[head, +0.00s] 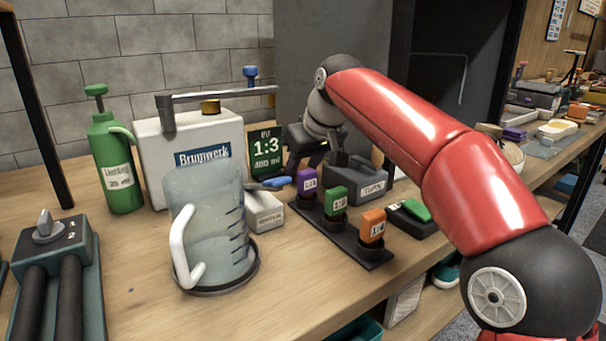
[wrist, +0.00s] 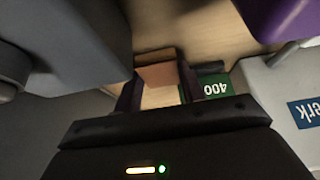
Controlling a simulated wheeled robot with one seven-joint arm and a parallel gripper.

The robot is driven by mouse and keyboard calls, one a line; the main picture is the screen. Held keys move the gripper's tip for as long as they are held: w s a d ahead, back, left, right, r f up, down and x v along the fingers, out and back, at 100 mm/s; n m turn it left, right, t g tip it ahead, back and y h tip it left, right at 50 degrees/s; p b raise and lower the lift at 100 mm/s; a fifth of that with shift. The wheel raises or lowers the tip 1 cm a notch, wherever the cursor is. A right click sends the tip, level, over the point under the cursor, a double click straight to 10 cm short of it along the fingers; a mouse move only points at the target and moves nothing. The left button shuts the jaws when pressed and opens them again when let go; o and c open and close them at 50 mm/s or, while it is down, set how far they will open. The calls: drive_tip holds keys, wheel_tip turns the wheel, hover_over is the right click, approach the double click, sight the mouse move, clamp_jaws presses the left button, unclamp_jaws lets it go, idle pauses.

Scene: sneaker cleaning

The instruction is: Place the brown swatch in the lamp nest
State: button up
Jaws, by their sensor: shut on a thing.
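In the wrist view, the brown swatch (wrist: 158,75) is a small flat piece between the two dark fingers of my gripper (wrist: 159,88). The gripper is shut on it, and the swatch is held over the wooden bench. In the head view, my gripper (head: 306,156) is behind the row of colored bottles, beside a dark grey device (head: 360,184) with a white label, and the swatch cannot be made out. I cannot tell for sure which part is the lamp nest. A large grey body (wrist: 70,40) fills the upper left of the wrist view.
A green 1:3 sign (head: 267,150), a white Brunwerk machine (head: 150,150) and a clear jug (head: 205,215) stand left.

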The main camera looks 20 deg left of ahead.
drive_tip(key=shift+r, duration=0.15)
drive_tip(key=shift+f, duration=0.2)
drive_tip(key=o, duration=1)
drive_tip(key=shift+o, duration=0.2)
